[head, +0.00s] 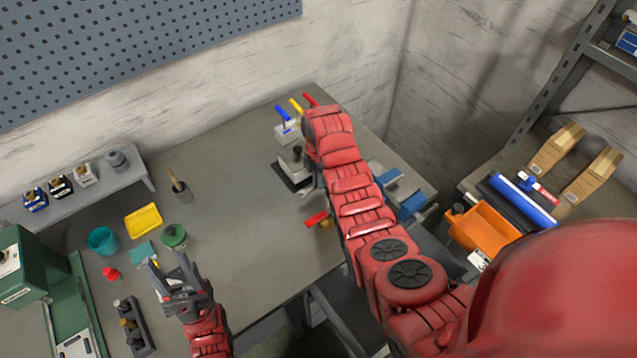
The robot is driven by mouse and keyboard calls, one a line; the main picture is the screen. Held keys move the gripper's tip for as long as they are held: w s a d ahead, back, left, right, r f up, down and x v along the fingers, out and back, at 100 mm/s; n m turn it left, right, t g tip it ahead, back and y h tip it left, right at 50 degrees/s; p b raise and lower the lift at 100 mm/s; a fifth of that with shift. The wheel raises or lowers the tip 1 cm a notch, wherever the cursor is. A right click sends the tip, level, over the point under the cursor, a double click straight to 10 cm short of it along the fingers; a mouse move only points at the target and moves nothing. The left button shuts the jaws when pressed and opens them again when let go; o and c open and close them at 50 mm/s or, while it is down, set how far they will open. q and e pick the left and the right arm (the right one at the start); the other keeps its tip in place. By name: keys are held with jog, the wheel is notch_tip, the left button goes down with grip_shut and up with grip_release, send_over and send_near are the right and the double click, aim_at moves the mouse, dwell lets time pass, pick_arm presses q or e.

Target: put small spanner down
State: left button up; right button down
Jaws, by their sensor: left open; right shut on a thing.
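My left gripper (172,268) is open above the bench's front left part, near a green round jar (173,236) and a teal cloth (143,252). My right arm reaches across the bench's right part, and its last visible link bends down near the back edge. I cannot make out the small spanner; whatever that gripper holds is hidden too. The grey bench top (235,215) lies below both arms.
A grey device on a dark base (293,165) stands left of my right arm. Blue, yellow and red handles (296,106) are behind it. A red-handled item (317,218) lies near the front edge. The middle bench is clear.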

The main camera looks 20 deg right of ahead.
jog(key=shift+f+p, duration=0.6)
jog(key=shift+f, duration=1)
jog(key=shift+f, duration=0.1)
jog(key=shift+f+b, duration=0.15)
jog(key=shift+b, duration=0.15)
jog(key=c, duration=0.9)
grip_release()
